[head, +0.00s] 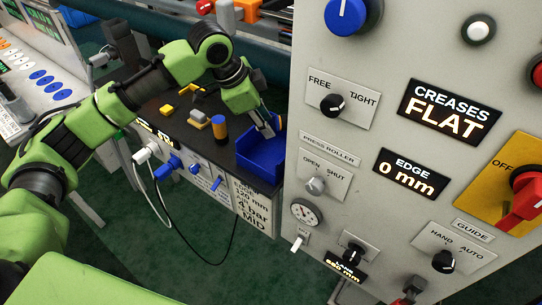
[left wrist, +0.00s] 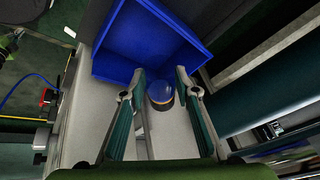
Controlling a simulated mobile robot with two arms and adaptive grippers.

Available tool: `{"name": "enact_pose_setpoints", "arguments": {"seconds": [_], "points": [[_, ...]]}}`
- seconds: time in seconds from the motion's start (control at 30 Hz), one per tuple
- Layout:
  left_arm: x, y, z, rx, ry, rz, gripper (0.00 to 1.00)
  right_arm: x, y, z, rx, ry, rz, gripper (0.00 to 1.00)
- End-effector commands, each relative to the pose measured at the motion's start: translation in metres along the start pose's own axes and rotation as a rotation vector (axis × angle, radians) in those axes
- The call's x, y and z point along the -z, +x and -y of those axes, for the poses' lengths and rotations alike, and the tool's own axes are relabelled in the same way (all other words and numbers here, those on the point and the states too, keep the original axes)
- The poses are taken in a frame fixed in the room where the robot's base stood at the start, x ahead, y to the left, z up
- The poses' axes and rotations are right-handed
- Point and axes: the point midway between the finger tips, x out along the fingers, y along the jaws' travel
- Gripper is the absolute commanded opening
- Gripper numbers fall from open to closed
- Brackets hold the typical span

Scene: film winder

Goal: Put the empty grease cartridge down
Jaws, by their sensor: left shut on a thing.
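My left gripper (head: 265,127) is at the blue bin (head: 262,168), with its fingertips over the bin's back part in the head view. In the left wrist view a dark cylinder with a blue end and a thin yellow band, seemingly the grease cartridge (left wrist: 160,94), sits between the fingers of my left gripper (left wrist: 160,76). The gripper is shut on it. The blue bin (left wrist: 147,42) lies beyond the fingertips there, and its visible inside looks empty. In the head view I cannot make out the held cartridge clearly. My right gripper is not in view.
An orange and dark blue cylinder (head: 219,129) stands on the dark shelf left of the bin. Small yellow and grey blocks (head: 198,117) lie nearby. A tall grey control panel (head: 400,150) with knobs and displays rises close to the right of the bin.

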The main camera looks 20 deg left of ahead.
Motion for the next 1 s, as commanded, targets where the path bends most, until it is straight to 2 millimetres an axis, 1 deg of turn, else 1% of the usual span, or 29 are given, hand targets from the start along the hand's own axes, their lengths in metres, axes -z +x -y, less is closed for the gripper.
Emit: {"name": "enact_pose_setpoints", "arguments": {"seconds": [0.1,0.2,0.37,0.5,0.6,0.7,1.0], "points": [[-0.009,0.019,-0.005,-0.005,0.003,0.002,0.03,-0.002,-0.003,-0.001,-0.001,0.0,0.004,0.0],[-0.015,0.032,-0.007,-0.003,0.003,0.003,0.03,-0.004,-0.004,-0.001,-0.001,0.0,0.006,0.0],[-0.021,0.046,-0.01,-0.003,0.003,0.003,0.03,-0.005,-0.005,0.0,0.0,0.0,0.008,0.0],[-0.03,0.067,-0.015,-0.004,0.003,0.004,0.03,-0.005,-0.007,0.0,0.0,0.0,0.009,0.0],[-0.035,0.079,-0.017,-0.002,0.002,0.003,0.03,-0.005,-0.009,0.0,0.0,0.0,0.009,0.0],[-0.036,0.084,-0.018,0.0,0.003,0.002,0.03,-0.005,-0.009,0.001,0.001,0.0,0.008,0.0],[-0.037,0.086,-0.019,-0.001,0.004,0.002,0.03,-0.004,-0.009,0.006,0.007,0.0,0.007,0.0]]}}
